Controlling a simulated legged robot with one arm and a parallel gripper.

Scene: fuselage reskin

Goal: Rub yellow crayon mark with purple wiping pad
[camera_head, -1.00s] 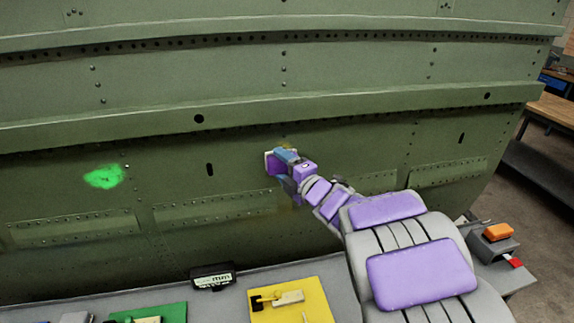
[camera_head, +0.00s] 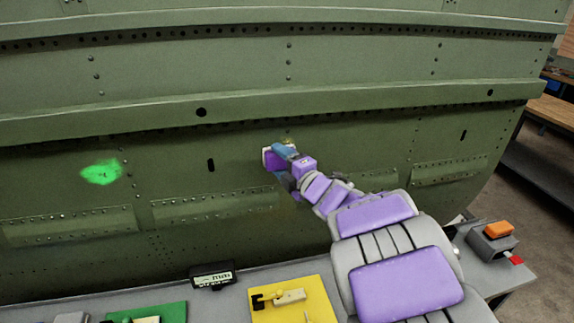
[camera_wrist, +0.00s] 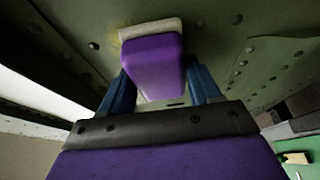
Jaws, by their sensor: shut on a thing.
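My gripper (camera_head: 284,155) is shut on the purple wiping pad (camera_head: 270,158), at the green fuselage panel (camera_head: 340,160). In the wrist view the purple pad (camera_wrist: 155,65) sits between the two blue fingers, with its pale wiping face (camera_wrist: 150,29) against or very near the panel. A faint yellow trace of the crayon mark (camera_head: 288,141) shows just above the gripper. The rest of the mark's place is hidden behind the pad and gripper.
A bright green mark (camera_head: 101,172) is on the panel at left. Below, a grey table (camera_head: 170,290) holds a yellow mat (camera_head: 262,312), a green mat (camera_head: 172,312), a small black display box (camera_head: 212,277) and an orange block (camera_head: 498,229) on a grey holder.

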